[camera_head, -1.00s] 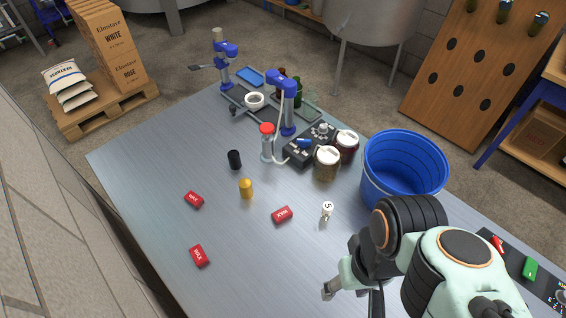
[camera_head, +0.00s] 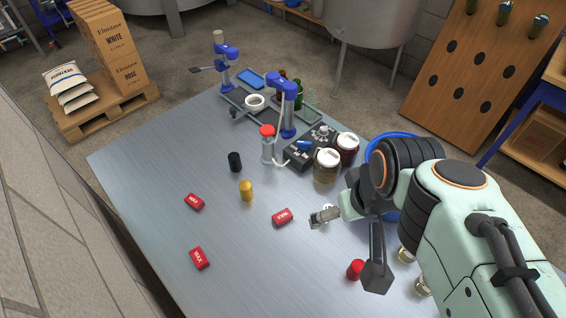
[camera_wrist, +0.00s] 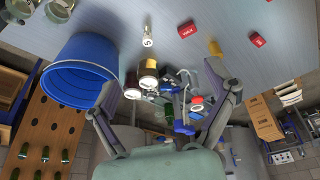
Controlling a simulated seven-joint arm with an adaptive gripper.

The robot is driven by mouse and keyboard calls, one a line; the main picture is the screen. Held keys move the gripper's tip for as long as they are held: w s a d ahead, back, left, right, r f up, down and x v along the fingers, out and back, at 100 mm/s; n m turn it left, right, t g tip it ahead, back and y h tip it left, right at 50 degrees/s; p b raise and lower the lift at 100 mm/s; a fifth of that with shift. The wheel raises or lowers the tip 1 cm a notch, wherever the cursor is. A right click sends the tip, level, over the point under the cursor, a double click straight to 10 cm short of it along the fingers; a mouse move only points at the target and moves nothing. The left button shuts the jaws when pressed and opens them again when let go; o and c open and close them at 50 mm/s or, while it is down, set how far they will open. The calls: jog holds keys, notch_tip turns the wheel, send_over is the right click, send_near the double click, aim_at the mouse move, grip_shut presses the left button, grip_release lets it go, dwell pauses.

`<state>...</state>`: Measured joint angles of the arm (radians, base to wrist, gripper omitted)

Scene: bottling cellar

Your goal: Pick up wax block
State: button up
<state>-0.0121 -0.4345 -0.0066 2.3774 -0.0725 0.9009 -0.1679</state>
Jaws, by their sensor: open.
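Three red wax blocks lie flat and apart on the steel table (camera_head: 150,190). One wax block (camera_head: 283,217) is just left of my gripper, another (camera_head: 194,202) is farther left, and a third (camera_head: 199,258) is nearer the front. Two wax blocks also show in the wrist view, a near one (camera_wrist: 186,29) and a farther one (camera_wrist: 258,40). My gripper (camera_head: 350,245) is open, with its fingers wide apart and nothing between them. One finger is close to the right of the nearest block, apart from it. The wrist view shows both fingers of my gripper (camera_wrist: 160,78) spread.
A gold cork-shaped piece (camera_head: 246,190) and a black cylinder (camera_head: 234,161) stand behind the blocks. Lidded jars (camera_head: 326,167) and a blue bucket (camera_wrist: 80,72) are behind my gripper. A red cylinder (camera_head: 355,269) is near one finger.

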jog(key=w+a+n, duration=0.1)
jog(key=w, duration=0.7)
jog(key=n+g, duration=0.3)
send_over(284, 218)
jog(key=shift+h, duration=0.3)
notch_tip(284, 218, down, 22)
jog(key=shift+f, duration=0.2)
notch_tip(284, 218, down, 5)
jog(key=shift+r, duration=0.1)
jog(key=shift+f, duration=0.55)
jog(key=c, duration=1)
